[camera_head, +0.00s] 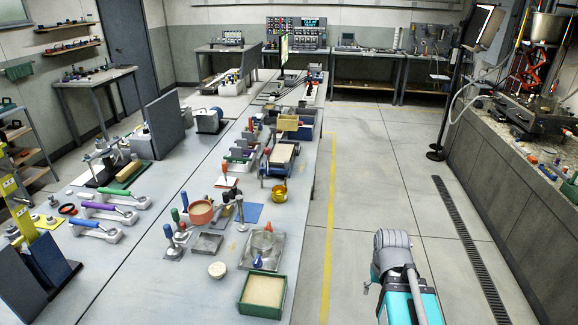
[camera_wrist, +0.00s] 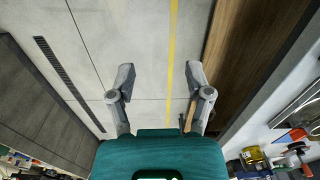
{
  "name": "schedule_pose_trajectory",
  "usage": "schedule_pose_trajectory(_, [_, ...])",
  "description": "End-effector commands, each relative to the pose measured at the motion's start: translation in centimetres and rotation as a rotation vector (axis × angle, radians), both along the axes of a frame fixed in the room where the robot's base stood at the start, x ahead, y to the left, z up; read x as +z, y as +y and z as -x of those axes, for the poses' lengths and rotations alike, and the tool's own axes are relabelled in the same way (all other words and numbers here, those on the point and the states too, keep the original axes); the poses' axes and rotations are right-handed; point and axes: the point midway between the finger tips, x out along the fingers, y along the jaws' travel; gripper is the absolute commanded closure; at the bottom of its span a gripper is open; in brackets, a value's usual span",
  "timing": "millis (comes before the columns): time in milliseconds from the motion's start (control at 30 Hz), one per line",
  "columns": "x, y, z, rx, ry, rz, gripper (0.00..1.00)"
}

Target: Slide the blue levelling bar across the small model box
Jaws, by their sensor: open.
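A blue-handled bar (camera_head: 88,224) lies on a grey rest at the left of the table, beside similar purple and green ones; it may be the levelling bar. A small green-walled box (camera_head: 245,303) filled with sand stands at the table's near right edge. Another sand-filled box (camera_head: 283,155) with blue sides stands farther back. I cannot tell for sure which box is the model box. My gripper (camera_wrist: 160,77) is open and empty in the wrist view, above the aisle floor and apart from both bar and boxes.
The long grey table (camera_head: 150,250) also carries a red-rimmed bowl (camera_head: 201,213), a yellow cup (camera_head: 279,194), metal trays and upright coloured handles. A yellow panel (camera_head: 14,190) stands at far left. The aisle floor (camera_head: 375,190) is clear up to the dark counter (camera_head: 500,170).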

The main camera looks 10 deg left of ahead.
Motion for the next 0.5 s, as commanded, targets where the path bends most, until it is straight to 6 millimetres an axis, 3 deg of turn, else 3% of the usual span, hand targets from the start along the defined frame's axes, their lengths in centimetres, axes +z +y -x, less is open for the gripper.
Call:
schedule_pose_trajectory(167, [-1.0, 2.1, -3.3, 0.082, -0.019, -0.076, 0.34])
schedule_pose_trajectory(267, [-1.7, 3.7, -6.3, 0.160, -0.044, -0.155, 0.34])
schedule_pose_trajectory(500, [-3.0, 8.8, -16.5, 0.420, -0.186, -0.418, 0.34])
